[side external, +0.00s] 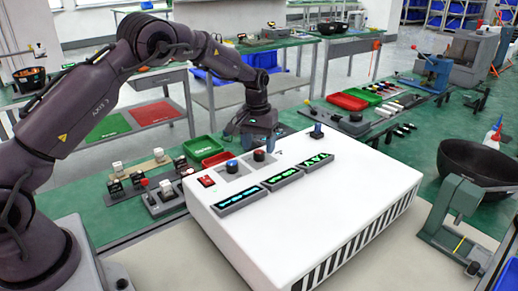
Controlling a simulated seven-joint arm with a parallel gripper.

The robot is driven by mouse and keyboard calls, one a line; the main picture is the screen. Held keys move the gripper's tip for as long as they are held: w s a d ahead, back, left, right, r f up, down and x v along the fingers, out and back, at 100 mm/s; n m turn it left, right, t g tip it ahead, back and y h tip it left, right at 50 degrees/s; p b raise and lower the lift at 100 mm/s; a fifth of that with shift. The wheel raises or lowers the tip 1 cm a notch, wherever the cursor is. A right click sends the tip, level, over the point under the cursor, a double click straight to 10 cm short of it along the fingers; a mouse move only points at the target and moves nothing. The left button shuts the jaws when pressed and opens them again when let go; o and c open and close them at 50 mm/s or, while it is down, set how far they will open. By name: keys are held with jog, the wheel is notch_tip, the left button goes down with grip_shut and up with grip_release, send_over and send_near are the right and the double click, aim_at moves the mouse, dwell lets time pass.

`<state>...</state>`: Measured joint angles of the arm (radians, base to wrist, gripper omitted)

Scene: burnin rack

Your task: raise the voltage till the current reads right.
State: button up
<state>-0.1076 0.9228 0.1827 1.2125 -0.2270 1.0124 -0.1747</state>
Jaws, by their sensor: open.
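A white power unit (300,225) sits on the bench. On its top are a blue-capped knob (232,166), a dark knob (259,155) and a red rocker switch (207,181). Three displays with lit green-blue characters, a left one (238,200), a middle one (281,179) and a right one (316,162), lie along the top; their readings are too small to make out. My gripper (250,141) is open and points down at the unit's far edge, just above and behind the two knobs. I cannot tell whether it touches either knob.
A blue-topped lever (317,131) stands at the unit's far right corner. Small switches and blocks (163,190) sit to its left. A red tray (218,158) and a green tray (202,146) lie behind it. A black bowl (475,165) and a green clamp (455,215) stand at right.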

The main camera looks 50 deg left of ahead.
aim_at(257, 151)
notch_tip(257, 151, up, 11)
jog(key=shift+s+a, duration=0.15)
jog(key=shift+a, duration=0.1)
dwell(0.3)
jog(key=s+d+r+m+t, duration=0.1)
jog(key=s+d+r+m, duration=0.1)
jog(key=s, duration=0.8)
jog(key=s+d+r+m+t, duration=0.2)
jog(key=s+d+r, duration=0.2)
jog(key=s, duration=0.7)
jog(key=s+d+r+m+t, duration=0.1)
jog(key=s+d+r+t, duration=0.1)
jog(key=s, duration=0.8)
jog(key=d+r, duration=0.1)
jog(key=d, duration=0.1)
jog(key=shift+s+d+r+m+y, duration=0.3)
jog(key=shift+s+d+m, duration=0.05)
jog(key=shift+d+m, duration=0.05)
